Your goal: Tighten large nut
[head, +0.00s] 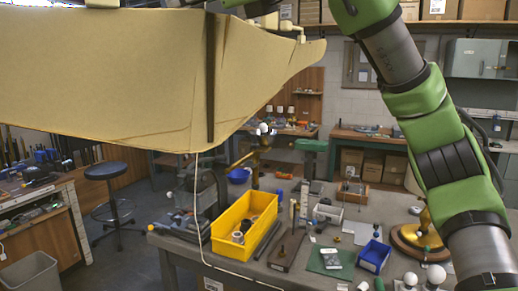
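No large nut can be made out for certain; small round parts (238,237) lie in the yellow bin (226,243) on the workbench. A large tan shade-like piece (110,75) fills the upper left, very close to the camera, with a dark upright strip across it. A white cord (198,210) hangs below it. A round brass lamp base (404,238) stands at the right of the bench, partly hidden by my green and grey arm. Neither of my grippers shows, so what they hold is hidden.
The workbench (180,243) is crowded with a blue tray (373,257), a green mat (330,262), white bulbs (436,274) and tools. A brass stand (257,160) rises behind the yellow bin. A stool (107,172) and grey waste bin (30,273) stand left; floor between them is clear.

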